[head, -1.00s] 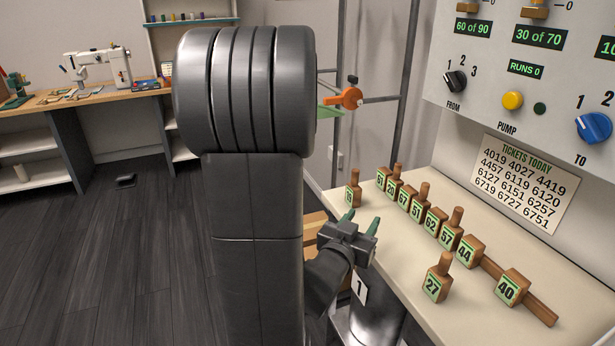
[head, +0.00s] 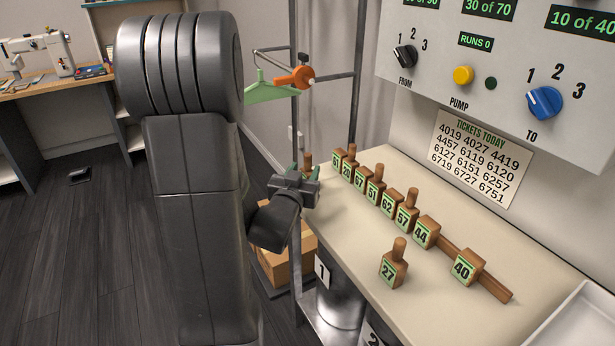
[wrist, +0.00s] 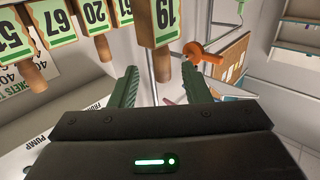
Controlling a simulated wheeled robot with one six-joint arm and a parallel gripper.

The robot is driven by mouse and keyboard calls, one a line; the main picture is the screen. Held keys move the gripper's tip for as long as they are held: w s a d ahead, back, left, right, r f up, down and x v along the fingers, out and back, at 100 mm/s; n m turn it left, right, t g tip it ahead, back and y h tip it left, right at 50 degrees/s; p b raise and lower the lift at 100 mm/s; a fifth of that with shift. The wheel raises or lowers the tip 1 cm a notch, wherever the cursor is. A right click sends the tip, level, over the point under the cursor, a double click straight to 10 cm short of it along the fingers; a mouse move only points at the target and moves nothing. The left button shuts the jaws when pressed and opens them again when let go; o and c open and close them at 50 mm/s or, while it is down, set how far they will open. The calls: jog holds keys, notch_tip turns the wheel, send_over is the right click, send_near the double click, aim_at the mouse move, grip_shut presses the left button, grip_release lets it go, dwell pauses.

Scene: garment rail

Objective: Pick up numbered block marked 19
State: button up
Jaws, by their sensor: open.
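The block marked 19 (wrist: 165,22) shows at the top of the wrist view, a wooden block with a green label and a peg handle. The picture is turned, so the handle points down, between and beyond my fingertips. In the head view only part of the block (head: 308,160) shows at the far left of the bench, mostly hidden behind my gripper (head: 302,173). My gripper is open, with its green fingers (wrist: 160,78) apart on either side of the handle. I cannot tell whether they touch it.
Other numbered blocks, such as 20 (head: 347,172) and 67 (head: 360,180), stand in a row close to the right. Block 27 (head: 394,268) stands apart in front. A control panel (head: 505,70) overhangs the bench (head: 345,235). A garment rail (head: 357,100) stands behind.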

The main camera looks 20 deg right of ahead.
aim_at(307, 165)
jog(key=x, duration=0.4)
jog(key=shift+w+d+f, duration=0.1)
jog(key=shift+w+d, duration=0.05)
jog(key=shift+w, duration=0.15)
jog(key=shift+c, duration=0.2)
grip_shut()
